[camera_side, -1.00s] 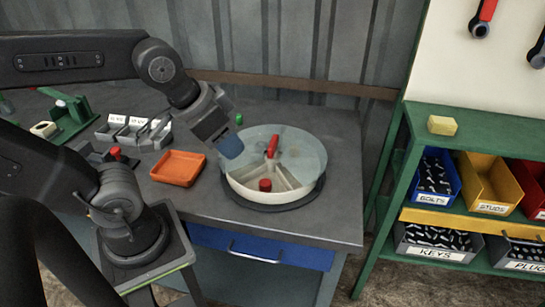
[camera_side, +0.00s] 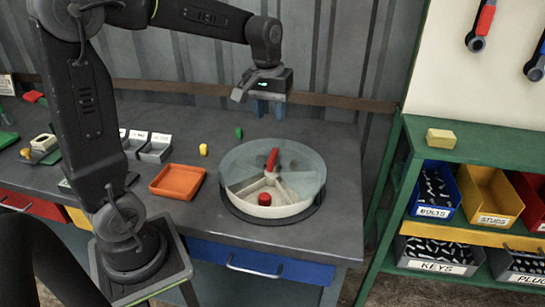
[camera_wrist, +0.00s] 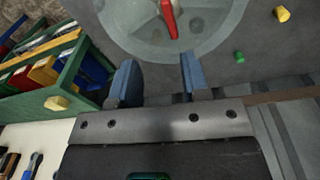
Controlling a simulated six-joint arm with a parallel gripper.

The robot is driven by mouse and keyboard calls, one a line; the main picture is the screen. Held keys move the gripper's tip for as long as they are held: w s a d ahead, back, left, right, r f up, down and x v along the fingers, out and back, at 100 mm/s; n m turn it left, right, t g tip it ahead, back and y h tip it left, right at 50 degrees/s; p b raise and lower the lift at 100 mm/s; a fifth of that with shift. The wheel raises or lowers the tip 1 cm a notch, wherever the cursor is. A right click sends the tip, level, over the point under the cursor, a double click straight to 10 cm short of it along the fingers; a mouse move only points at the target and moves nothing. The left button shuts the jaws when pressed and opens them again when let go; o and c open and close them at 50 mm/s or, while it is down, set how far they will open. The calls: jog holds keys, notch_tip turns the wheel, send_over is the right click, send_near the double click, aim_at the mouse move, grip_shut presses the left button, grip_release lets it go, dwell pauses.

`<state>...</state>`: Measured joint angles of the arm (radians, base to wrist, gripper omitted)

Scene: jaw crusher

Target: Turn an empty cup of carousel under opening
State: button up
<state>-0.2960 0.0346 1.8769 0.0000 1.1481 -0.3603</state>
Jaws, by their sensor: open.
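The round carousel (camera_side: 290,211) stands on the bench under a clear grey cover (camera_side: 240,165). Cream dividers split it into cups, and a red handle (camera_side: 271,160) rises near its middle. A red round piece (camera_side: 264,199) stands in the front, where the cover seems cut away as an opening. The cups beneath the cover are hard to make out. My gripper (camera_side: 268,110) is behind and above the carousel, apart from it, with its blue fingers spread and empty. In the wrist view the fingers (camera_wrist: 158,75) are apart, with the red handle (camera_wrist: 169,18) beyond them.
A green piece (camera_side: 239,132) and a yellow piece (camera_side: 203,149) stand on the bench left of and behind the carousel. An orange tray (camera_side: 178,194) lies to the left. A corrugated wall is behind; a green shelf (camera_side: 490,134) with bins stands at right.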

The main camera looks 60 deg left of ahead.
aim_at(272, 155)
jog(key=shift+n+g, duration=0.5)
jog(key=shift+n, duration=0.2)
jog(key=w+a+f, duration=0.1)
jog(key=f, duration=0.4)
jog(key=a+f, duration=0.1)
jog(key=f, duration=0.4)
jog(key=w+a+f, duration=0.1)
jog(key=f, duration=0.5)
jog(key=shift+w+a, duration=0.1)
jog(key=shift+w, duration=0.2)
grip_shut()
